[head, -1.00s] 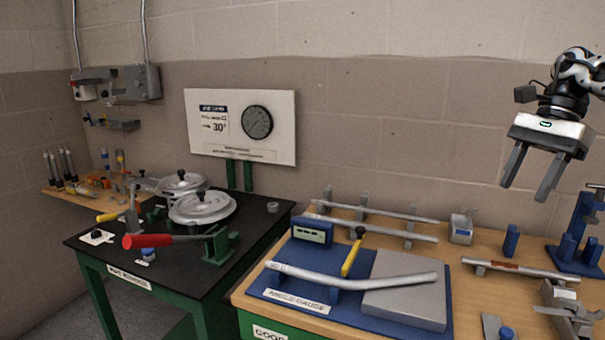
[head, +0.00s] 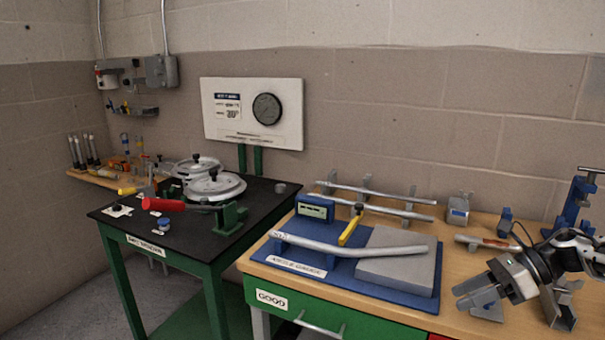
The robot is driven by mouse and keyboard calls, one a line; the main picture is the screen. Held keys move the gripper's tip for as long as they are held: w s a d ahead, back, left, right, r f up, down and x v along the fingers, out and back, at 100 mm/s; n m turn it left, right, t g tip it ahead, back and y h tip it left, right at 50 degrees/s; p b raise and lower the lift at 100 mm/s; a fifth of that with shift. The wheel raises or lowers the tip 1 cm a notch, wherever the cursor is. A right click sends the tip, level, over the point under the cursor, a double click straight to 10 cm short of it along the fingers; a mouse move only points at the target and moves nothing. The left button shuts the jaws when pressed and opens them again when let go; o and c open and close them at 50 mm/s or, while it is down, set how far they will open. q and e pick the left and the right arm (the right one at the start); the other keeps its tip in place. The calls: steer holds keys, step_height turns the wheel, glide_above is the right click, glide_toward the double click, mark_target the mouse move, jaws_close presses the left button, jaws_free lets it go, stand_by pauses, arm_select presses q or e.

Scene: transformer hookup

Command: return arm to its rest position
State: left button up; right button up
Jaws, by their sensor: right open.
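My right gripper (head: 470,296) shows at the lower right, at the end of my right arm (head: 575,249). It points left, low in front of the right part of the wooden bench, with its fingers apart and nothing visible between them. It is to the right of the grey block (head: 397,262) on the blue angle-gauge board (head: 345,276), and I see a gap between them. My left gripper is out of view. A bent silver tube (head: 345,246) lies across the angle gauge.
The wooden bench (head: 462,325) carries straight tubes on a rack (head: 375,190), a blue vise stand (head: 578,205) and small metal parts. A black table (head: 130,216) with a red-handled bender (head: 165,205) stands left. A sign with a dial (head: 252,112) is on the wall. The air above the bench is clear.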

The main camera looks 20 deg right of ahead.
steer(key=s+a+f+m+t+h+b, duration=0.25)
steer(key=a+f+m+t, duration=0.55)
steer(key=a+f+m, duration=1.1)
arm_select(q)
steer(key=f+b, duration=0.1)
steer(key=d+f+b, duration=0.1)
steer(key=b, duration=0.1)
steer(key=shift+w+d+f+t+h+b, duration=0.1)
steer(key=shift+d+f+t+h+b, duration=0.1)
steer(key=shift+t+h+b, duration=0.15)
arm_select(e)
steer(key=s+a+f+m+g+h, duration=0.1)
steer(key=s+a+f+m, duration=0.1)
steer(key=a+m, duration=0.5)
steer(key=s+a+f+m+g+h, duration=0.2)
steer(key=s+a+m, duration=0.2)
steer(key=a+m, duration=0.4)
steer(key=m, duration=0.7)
steer(key=shift+s+f+m, duration=0.3)
steer(key=shift+s, duration=0.1)
steer(key=shift+d+h, duration=0.1)
steer(key=shift+h, duration=0.15)
